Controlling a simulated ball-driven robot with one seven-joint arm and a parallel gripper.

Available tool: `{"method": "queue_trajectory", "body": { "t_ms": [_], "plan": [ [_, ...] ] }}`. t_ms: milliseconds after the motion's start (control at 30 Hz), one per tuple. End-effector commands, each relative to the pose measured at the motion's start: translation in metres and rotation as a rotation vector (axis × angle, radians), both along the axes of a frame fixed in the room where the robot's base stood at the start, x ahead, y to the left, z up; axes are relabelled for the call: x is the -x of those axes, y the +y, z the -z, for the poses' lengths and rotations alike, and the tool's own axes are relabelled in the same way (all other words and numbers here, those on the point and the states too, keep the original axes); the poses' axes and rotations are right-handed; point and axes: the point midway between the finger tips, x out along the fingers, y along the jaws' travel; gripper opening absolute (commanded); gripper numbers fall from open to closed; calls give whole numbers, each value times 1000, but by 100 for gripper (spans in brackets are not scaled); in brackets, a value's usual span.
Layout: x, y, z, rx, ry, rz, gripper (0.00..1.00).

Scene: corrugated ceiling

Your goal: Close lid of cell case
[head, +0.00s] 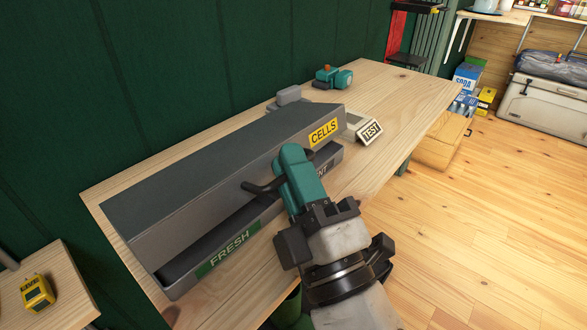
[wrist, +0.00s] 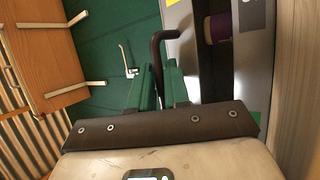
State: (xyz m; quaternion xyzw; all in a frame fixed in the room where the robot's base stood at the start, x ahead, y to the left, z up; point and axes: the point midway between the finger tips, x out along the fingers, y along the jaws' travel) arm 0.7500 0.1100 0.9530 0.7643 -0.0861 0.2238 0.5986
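The cell case is a long grey box on the wooden bench. Its dark grey lid (head: 220,165), with a yellow CELLS label, is tilted partly open above the lower tray (head: 185,282). The tray front has a green FRESH label and another label partly hidden by my gripper. A black bent handle (head: 258,187) sticks out from the lid's front; it also shows in the wrist view (wrist: 157,50). My gripper (head: 296,160) is in front of the lid, its teal fingers (wrist: 159,85) close on both sides of the handle bar. A purple cell (wrist: 217,28) shows in the gap.
A TEST device (head: 368,132) stands right of the case, and a teal tool (head: 333,77) lies behind it. A green wall runs along the back. A yellow device (head: 37,292) sits on a side table at left. The bench's right end is clear.

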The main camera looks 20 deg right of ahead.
Motion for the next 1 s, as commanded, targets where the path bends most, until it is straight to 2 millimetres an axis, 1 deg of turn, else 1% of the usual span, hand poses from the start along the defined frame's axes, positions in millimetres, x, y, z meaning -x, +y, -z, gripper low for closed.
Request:
{"method": "queue_trajectory", "body": {
  "t_ms": [33,67,300,433,567,800,1000],
  "plan": [
    [-2,1,4,1,11,-1,33],
    [-2,1,4,1,11,-1,36],
    [-2,1,5,1,12,-1,36],
    [5,0,11,3,14,-1,36],
    [23,-2,22,2,16,-3,36],
    [67,-9,39,0,3,-3,36],
    [90,-14,47,-1,-1,-1,36]
  ]
}}
